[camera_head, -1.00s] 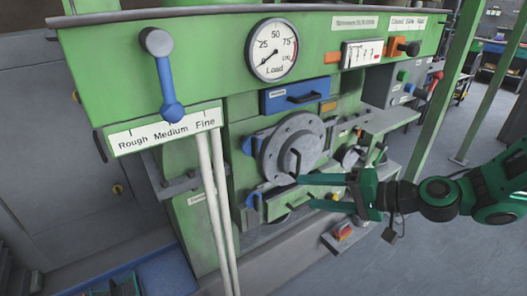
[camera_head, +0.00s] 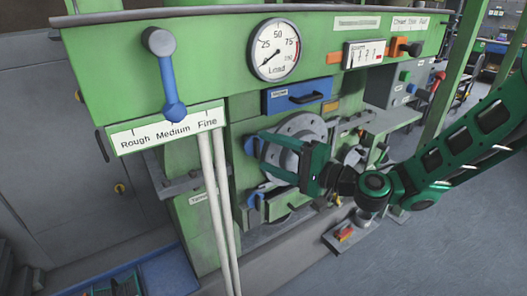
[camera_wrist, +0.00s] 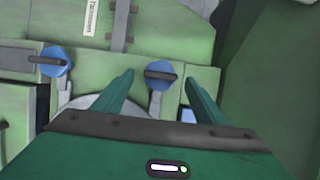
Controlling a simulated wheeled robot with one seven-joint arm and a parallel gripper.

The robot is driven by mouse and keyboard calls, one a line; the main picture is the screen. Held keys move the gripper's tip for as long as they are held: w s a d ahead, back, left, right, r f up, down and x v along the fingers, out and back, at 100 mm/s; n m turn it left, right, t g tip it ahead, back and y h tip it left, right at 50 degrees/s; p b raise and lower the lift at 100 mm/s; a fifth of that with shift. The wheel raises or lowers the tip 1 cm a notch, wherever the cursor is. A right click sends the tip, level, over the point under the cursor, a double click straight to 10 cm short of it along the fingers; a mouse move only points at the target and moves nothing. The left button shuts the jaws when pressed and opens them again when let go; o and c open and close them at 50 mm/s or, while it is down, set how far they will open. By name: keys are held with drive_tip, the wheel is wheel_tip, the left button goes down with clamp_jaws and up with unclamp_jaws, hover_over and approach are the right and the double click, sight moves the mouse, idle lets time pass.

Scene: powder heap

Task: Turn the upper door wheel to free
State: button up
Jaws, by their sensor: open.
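The upper door wheel (camera_head: 249,147) is a small blue knob at the left edge of the round grey door (camera_head: 295,127) in the head view. My gripper (camera_head: 259,152) is open in front of the door's left side, its fingers pointing left toward this wheel. In the wrist view, the blue upper wheel (camera_wrist: 160,72) with its dark bar lies between the two open fingertips (camera_wrist: 158,78). I cannot tell whether they touch it. The lower door wheel (camera_wrist: 54,62), also blue, shows to the left. My gripper partly hides the door.
A blue drawer (camera_head: 295,96) is above the door. A load gauge (camera_head: 274,49) and a blue lever (camera_head: 169,85) are on the green machine. Pale vertical rods (camera_head: 215,215) stand left of the door.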

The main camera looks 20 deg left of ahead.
sight(251, 144)
drive_tip(key=shift+x, duration=1.15)
drive_tip(key=c, duration=1.1)
drive_tip(key=shift+o, duration=0.2)
drive_tip(key=shift+a, duration=0.1)
